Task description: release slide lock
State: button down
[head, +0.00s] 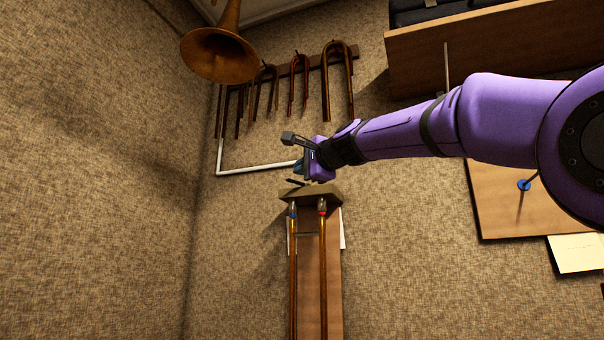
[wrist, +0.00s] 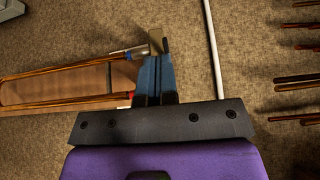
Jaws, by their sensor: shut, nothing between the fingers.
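A trombone slide with two brass tubes (head: 293,260) runs along a narrow wooden board. One tube end carries a blue band (head: 292,214), the other a red band (head: 322,211). The tube ends meet a tan block (head: 312,195) across the board's end. My gripper (head: 297,171) is just above this block in the head view. In the wrist view its blue fingers (wrist: 154,72) are together and empty, overlapping the block (wrist: 157,42) and close beside the red band (wrist: 131,96). Contact cannot be told. The fingers partly hide the block, and I cannot make out the lock itself.
A white rod (head: 255,169) bends beside the block; it also shows in the wrist view (wrist: 214,50). Several curved tubes hang on a rack (head: 318,60) beyond, near a brass bell (head: 220,50). A wooden panel (head: 500,200) lies at right. The left side is clear.

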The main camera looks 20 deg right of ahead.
jog(key=s, duration=0.1)
jog(key=s+a, duration=0.1)
jog(key=s, duration=0.1)
jog(key=s+a, duration=0.1)
jog(key=s, duration=0.1)
jog(key=shift+s+a, duration=0.2)
jog(key=shift+a, duration=0.05)
dwell(0.3)
